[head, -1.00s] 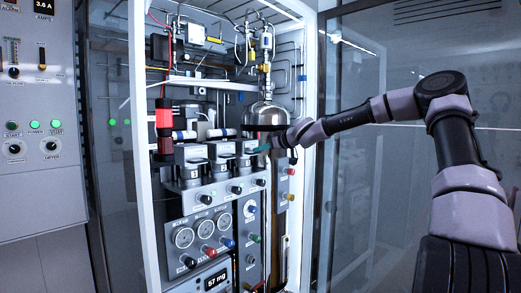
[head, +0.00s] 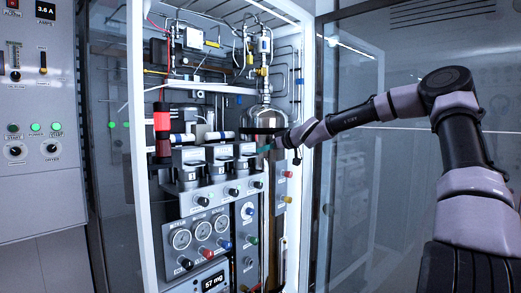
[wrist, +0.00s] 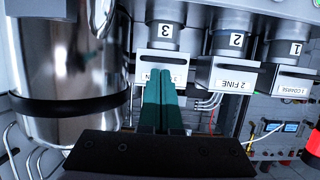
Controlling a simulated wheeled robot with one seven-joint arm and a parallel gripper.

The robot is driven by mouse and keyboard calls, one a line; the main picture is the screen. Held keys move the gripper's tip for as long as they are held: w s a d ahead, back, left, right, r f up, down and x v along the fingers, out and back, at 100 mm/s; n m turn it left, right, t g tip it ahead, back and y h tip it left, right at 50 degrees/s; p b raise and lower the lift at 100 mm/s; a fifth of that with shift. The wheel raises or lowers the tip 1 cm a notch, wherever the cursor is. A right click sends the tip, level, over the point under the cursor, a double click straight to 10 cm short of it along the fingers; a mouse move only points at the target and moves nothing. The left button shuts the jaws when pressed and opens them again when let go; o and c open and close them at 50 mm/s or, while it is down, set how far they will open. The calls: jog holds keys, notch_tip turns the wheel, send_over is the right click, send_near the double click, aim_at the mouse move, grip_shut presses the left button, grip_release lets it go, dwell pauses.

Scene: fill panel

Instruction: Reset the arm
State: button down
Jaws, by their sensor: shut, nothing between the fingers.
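My gripper (wrist: 158,85) shows in the wrist view with its two teal fingers shut together and nothing between them. The fingertips overlap the white label of the regulator marked 3 (wrist: 165,45); I cannot tell whether they touch it. In the head view my gripper (head: 265,149) is small and partly hidden, at the right end of the row of regulators (head: 216,163), just below the shiny metal vessel (head: 265,118). My arm reaches in from the right through the open front of the cabinet.
The white cabinet frame (head: 307,100) stands close to my arm, with a glass door (head: 370,180) to the right. The metal vessel (wrist: 65,80) is close on the left in the wrist view. Gauges (head: 202,230), knobs and thin tubes crowd the panel.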

jog(key=s+d+f+g+h, duration=0.1)
jog(key=s+f+g+h, duration=0.1)
jog(key=s+f, duration=0.5)
jog(key=s+d+f+g+h, duration=0.1)
jog(key=s+f+g+h, duration=0.1)
jog(key=s+f, duration=0.5)
jog(key=s+d+r+m+h, duration=0.1)
jog(key=s+d+r+m, duration=0.3)
jog(key=s, duration=0.6)
jog(key=s+d+r+m+h, duration=0.1)
jog(key=s+d+r+m, duration=0.3)
jog(key=s+d+r, duration=0.3)
jog(key=s+d+r+m+t+h, duration=0.1)
jog(key=s+d+r+m, duration=0.4)
jog(key=s, duration=0.9)
jog(key=shift+s+d+r+h, duration=0.15)
jog(key=shift+s+r+h, duration=0.05)
jog(key=shift+r+h, duration=0.35)
